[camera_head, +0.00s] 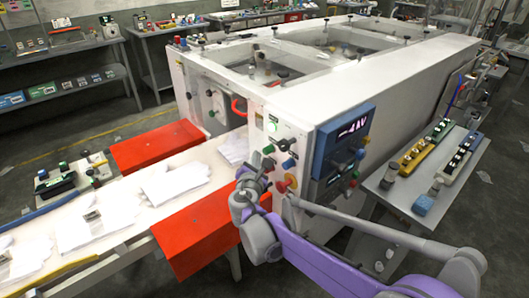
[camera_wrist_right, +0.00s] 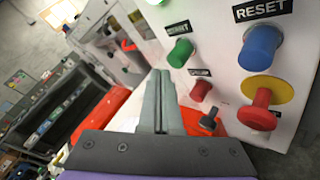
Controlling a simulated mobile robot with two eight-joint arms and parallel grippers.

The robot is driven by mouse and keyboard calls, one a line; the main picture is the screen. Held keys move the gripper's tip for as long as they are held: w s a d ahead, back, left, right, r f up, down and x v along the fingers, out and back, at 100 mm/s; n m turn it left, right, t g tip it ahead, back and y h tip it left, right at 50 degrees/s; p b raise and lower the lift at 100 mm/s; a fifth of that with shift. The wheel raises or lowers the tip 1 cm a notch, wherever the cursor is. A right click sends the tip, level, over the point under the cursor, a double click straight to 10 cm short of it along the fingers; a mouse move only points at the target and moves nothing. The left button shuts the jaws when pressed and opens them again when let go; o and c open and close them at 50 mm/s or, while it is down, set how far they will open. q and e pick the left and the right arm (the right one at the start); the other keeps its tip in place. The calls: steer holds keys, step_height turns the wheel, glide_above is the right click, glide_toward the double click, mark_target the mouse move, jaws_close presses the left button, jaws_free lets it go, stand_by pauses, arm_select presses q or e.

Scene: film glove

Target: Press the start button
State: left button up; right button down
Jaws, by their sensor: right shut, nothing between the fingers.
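The start button is a green knob (camera_wrist_right: 181,52) under a partly blurred label that seems to read START, on the white machine's control panel (camera_wrist_right: 222,68). It also seems to show in the head view as a small green button (camera_head: 268,149). My right gripper (camera_wrist_right: 159,76) is shut and empty, its fingertips pointing at the panel just left of and below the green button in the wrist view. I cannot tell whether it touches the panel. In the head view the right gripper (camera_head: 245,174) is beside the panel's lower left. My left gripper is not in view.
Close by on the panel are a red button (camera_wrist_right: 200,91), a blue button (camera_wrist_right: 260,47) labelled RESET, a black knob (camera_wrist_right: 209,121) and a red mushroom button (camera_wrist_right: 257,110) on a yellow disc. A conveyor (camera_head: 130,215) with white gloves and orange-red guards (camera_head: 205,232) lies left.

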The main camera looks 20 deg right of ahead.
steer(key=shift+d, duration=0.1)
steer(key=shift+w+d, duration=0.15)
steer(key=shift+d, duration=0.15)
steer(key=shift+w+d, duration=0.15)
steer(key=shift+d, duration=0.25)
stand_by(0.6)
stand_by(0.4)
steer(key=shift+s+a, duration=0.35)
steer(key=shift+a, duration=0.45)
steer(key=a, duration=0.1)
steer(key=s+a, duration=0.1)
steer(key=a, duration=0.2)
steer(key=shift+s+a, duration=0.3)
steer(key=shift+a, duration=0.05)
